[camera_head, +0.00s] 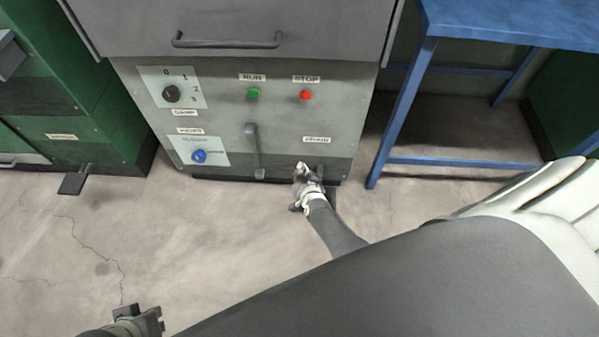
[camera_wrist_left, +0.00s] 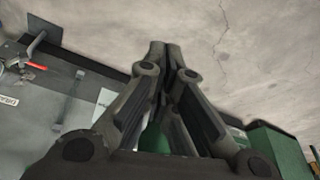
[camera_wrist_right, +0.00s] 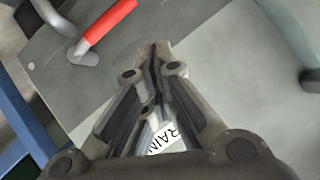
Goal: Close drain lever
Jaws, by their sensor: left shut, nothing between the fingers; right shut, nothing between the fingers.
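The drain lever has a red handle (camera_wrist_right: 108,22) on a grey metal pivot, in the right wrist view. The DRAIN label (camera_wrist_right: 166,138) is near it on the panel, and shows in the head view (camera_head: 316,139). In the head view my right gripper (camera_head: 302,172) is below this label and the red handle is not visible. In the right wrist view my right gripper (camera_wrist_right: 155,52) is shut and empty, its tips beside the handle with a visible gap. The red handle also shows in the left wrist view (camera_wrist_left: 35,65). My left gripper (camera_head: 158,320) is shut and empty, low over the floor.
The grey machine front has a grey handle (camera_head: 254,150), a green RUN button (camera_head: 254,93), a red STOP button (camera_head: 306,95), a black dial (camera_head: 171,94) and a blue knob (camera_head: 199,156). A blue table (camera_head: 400,110) stands right. A dark pedal (camera_head: 74,182) is left. Open floor lies in front.

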